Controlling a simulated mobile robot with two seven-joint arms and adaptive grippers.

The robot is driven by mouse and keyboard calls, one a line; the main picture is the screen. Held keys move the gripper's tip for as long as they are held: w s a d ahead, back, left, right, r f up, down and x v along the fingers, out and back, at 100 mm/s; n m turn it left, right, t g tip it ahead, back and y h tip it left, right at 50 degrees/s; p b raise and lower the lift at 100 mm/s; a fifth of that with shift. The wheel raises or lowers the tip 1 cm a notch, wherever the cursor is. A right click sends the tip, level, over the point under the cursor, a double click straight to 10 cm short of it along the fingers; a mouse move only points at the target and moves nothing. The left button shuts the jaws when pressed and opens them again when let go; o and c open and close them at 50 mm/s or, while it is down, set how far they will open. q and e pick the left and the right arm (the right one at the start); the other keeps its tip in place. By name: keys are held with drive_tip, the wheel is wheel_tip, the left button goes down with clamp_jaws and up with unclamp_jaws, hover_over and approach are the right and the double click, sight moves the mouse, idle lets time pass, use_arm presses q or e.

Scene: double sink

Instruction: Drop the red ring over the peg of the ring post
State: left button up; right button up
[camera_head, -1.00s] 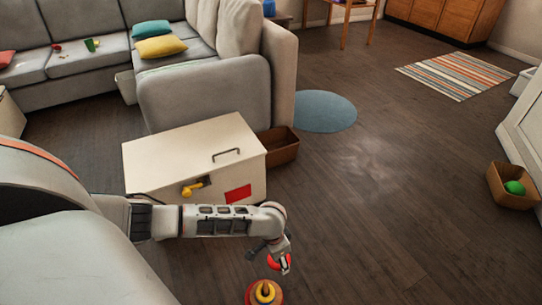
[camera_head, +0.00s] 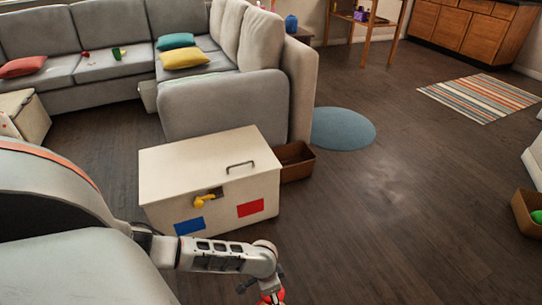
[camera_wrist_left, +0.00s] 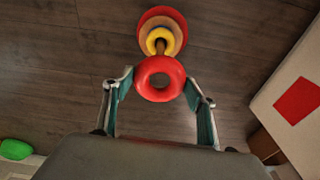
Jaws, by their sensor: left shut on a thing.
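My left gripper (camera_head: 268,290) is at the bottom edge of the head view, shut on the red ring (camera_head: 272,298). In the left wrist view, the red ring (camera_wrist_left: 160,96) sits between the two fingertips of the gripper (camera_wrist_left: 158,82), its hole facing the camera. The ring post (camera_wrist_left: 153,17) is just beyond the ring, with a red base, an orange layer and a yellow ring around its peg (camera_wrist_left: 161,46). The red ring partly overlaps the post in this view. The post does not show in the head view now. My right gripper is not in view.
A white chest (camera_head: 205,165) with a yellow handle and red and blue patches stands beyond my left arm. A brown box (camera_head: 295,161) is beside it. A grey sofa (camera_head: 225,105) is behind. The wood floor to the right is mostly open.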

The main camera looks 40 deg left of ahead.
use_arm(q)
drive_tip(key=shift+s+f, duration=0.25)
drive_tip(key=shift+f, duration=0.65)
drive_tip(key=shift+f+b, duration=0.6)
drive_tip(key=shift+f, duration=0.45)
drive_tip(key=shift+f+b, duration=0.35)
drive_tip(key=shift+f, duration=0.2)
drive_tip(key=shift+f+b, duration=0.55)
drive_tip(key=shift+f, duration=0.5)
drive_tip(key=shift+f+b, duration=0.4)
drive_tip(key=shift+f, duration=0.45)
drive_tip(key=shift+w+f, duration=0.1)
drive_tip(key=shift+w, duration=0.05)
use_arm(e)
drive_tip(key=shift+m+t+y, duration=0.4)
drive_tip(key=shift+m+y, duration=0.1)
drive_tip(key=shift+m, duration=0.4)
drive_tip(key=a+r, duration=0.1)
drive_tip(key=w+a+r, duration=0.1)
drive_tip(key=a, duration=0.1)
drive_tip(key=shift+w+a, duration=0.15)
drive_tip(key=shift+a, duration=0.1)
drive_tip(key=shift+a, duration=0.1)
